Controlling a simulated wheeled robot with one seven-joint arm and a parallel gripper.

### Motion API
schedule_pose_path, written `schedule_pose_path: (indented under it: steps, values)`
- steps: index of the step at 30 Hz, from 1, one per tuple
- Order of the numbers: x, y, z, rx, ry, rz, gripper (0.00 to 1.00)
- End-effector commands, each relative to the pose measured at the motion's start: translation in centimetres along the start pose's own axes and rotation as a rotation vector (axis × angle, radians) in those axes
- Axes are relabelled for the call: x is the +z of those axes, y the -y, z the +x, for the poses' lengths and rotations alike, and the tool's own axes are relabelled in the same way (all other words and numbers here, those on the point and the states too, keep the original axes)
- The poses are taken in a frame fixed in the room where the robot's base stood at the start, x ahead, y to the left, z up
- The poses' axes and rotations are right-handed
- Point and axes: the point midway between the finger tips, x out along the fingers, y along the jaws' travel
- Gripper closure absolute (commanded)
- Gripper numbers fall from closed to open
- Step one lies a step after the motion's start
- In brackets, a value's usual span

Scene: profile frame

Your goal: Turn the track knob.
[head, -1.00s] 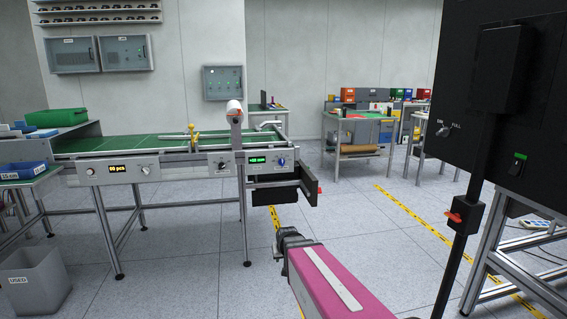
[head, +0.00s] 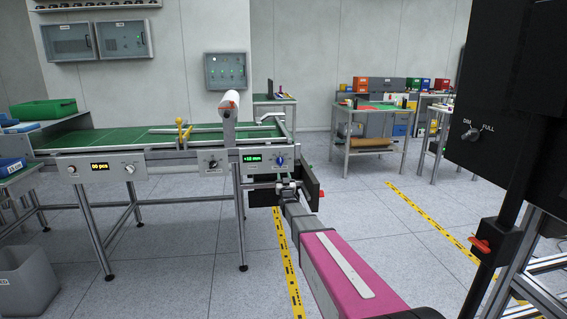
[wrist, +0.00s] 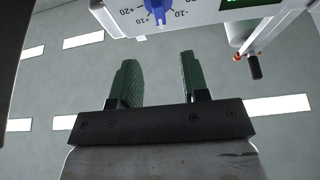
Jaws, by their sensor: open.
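A blue knob (head: 280,161) sits on the right control panel at the conveyor's near right end, beside a green-lit display (head: 252,159). No name label on it is readable. In the wrist view the blue knob (wrist: 157,8) shows at the top edge, partly cut off, with scale marks of +20, +10, -10 and -20 around it. My gripper (wrist: 156,58) is open and empty, its two green pads apart. It is short of the knob and not touching it. In the head view my gripper (head: 288,186) is small, just below the panel.
The conveyor (head: 110,141) carries a black knob (head: 212,163) on a middle panel and a left panel (head: 100,168) with another display. A dark box (head: 308,186) hangs under the right end. A black cabinet (head: 500,120) stands close on the right. Floor between is clear.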

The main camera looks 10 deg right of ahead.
Motion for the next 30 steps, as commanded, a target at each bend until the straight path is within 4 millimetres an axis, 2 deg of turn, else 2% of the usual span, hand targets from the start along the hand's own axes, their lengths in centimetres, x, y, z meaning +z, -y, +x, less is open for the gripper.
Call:
schedule_pose_path:
  steps: [8,21,25,30]
  values:
    - [0.1,0.0,2.2,0.000,-0.002,0.000,0.58]
    - [0.1,0.0,9.6,0.000,-0.001,0.000,0.58]
    - [0.0,0.0,10.6,0.000,-0.001,0.000,0.58]
    - [0.0,0.0,10.7,0.000,0.000,0.000,0.58]
